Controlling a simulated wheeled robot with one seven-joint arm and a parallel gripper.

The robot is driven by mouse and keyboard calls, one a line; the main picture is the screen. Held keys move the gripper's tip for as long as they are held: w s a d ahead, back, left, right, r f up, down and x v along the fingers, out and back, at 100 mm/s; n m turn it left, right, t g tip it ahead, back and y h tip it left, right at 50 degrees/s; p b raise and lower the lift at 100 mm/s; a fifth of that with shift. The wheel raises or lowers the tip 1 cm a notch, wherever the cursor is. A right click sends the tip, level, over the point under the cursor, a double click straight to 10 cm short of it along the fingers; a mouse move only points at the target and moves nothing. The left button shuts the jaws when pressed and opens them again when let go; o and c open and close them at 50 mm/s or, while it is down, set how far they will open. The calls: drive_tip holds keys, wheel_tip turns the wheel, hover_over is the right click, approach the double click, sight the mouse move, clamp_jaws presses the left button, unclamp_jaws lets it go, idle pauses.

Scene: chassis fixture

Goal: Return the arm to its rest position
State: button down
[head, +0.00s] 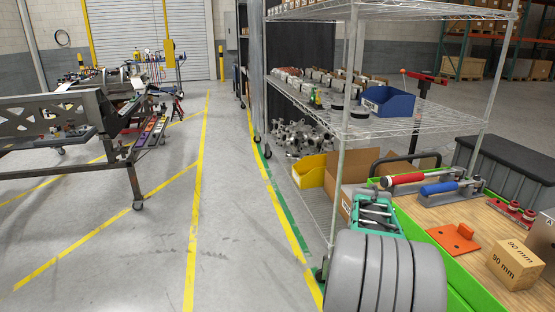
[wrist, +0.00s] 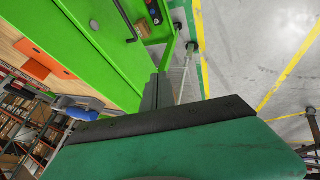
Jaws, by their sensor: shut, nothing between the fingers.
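My gripper shows in the wrist view as two dark fingers (wrist: 157,92) side by side, shut with nothing between them. A large teal housing with a black edge fills the bottom of that view and hides part of the scene. In the head view, a grey ribbed link of my arm stands at the bottom right. A teal and silver part just above it looks like the wrist end; the fingertips cannot be made out there. The arm is beside the green-edged workbench (head: 463,292), near the wire shelf (head: 420,125).
The bench holds an orange bracket (head: 455,240), a 90 mm box (head: 515,264), and red-handled (head: 403,179) and blue-handled (head: 440,188) tools. A yellow bin (head: 309,171) is by the shelf. A metal chassis frame (head: 60,105) stands left. The floor between is clear.

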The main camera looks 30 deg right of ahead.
drive_tip(key=w+a+r+n+y+p, duration=0.1)
drive_tip(key=a+r+p, duration=0.25)
drive_tip(key=a, duration=0.65)
drive_tip(key=w+a+r+n+t+y+p, duration=0.15)
drive_tip(key=a+r, duration=0.25)
drive_tip(key=a, duration=0.5)
drive_tip(key=w+a+r+y+p, duration=0.1)
drive_tip(key=w+a+r+p, duration=0.2)
drive_tip(key=a, duration=0.7)
drive_tip(key=s+a+r+n+y+p, duration=0.1)
drive_tip(key=s+a+r+p, duration=0.1)
drive_tip(key=s+a, duration=0.3)
drive_tip(key=s+a+r+n+g+y+p, duration=0.1)
drive_tip(key=s+a, duration=0.4)
drive_tip(key=a, duration=0.7)
drive_tip(key=shift+s+r+y+p, duration=0.35)
drive_tip(key=shift+r+p, duration=0.1)
drive_tip(key=shift+p, duration=0.8)
drive_tip(key=shift+g, duration=0.25)
